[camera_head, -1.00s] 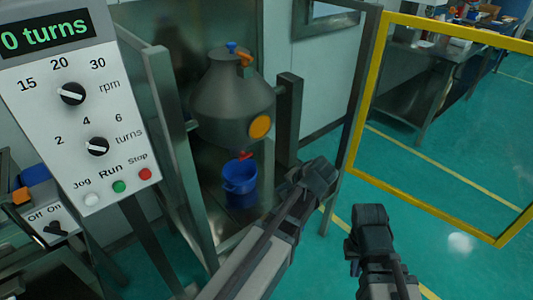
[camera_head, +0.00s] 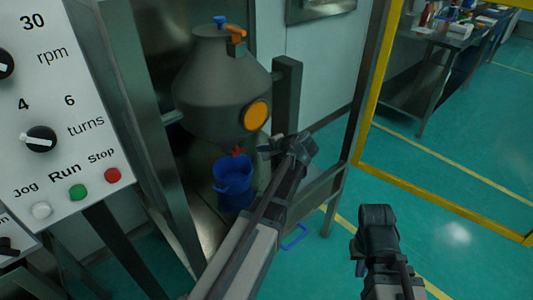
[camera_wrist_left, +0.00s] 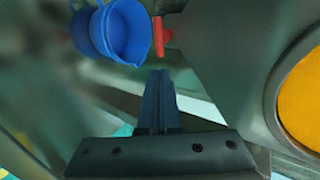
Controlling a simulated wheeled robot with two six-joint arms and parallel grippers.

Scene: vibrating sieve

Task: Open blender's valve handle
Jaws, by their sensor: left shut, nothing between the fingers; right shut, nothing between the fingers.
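The blender (camera_head: 215,85) is a dark grey vessel with a yellow-orange round cap on its side. Its red valve handle (camera_head: 236,151) sits at the bottom outlet, above a blue bucket (camera_head: 234,188). In the left wrist view, the red handle (camera_wrist_left: 162,36) stands beside the bucket (camera_wrist_left: 125,30), just beyond my fingertips. My left gripper (camera_head: 266,146) is to the right of the handle, shut and empty; its closed fingers (camera_wrist_left: 158,78) point toward the handle, with a gap between. My right gripper (camera_head: 376,218) is shut and empty, away to the lower right.
A control panel (camera_head: 50,110) with knobs and buttons stands at the left. Metal frame posts (camera_head: 285,100) flank the blender. A yellow-framed guard (camera_head: 370,90) is at the right. Open green floor (camera_head: 480,190) lies at the right.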

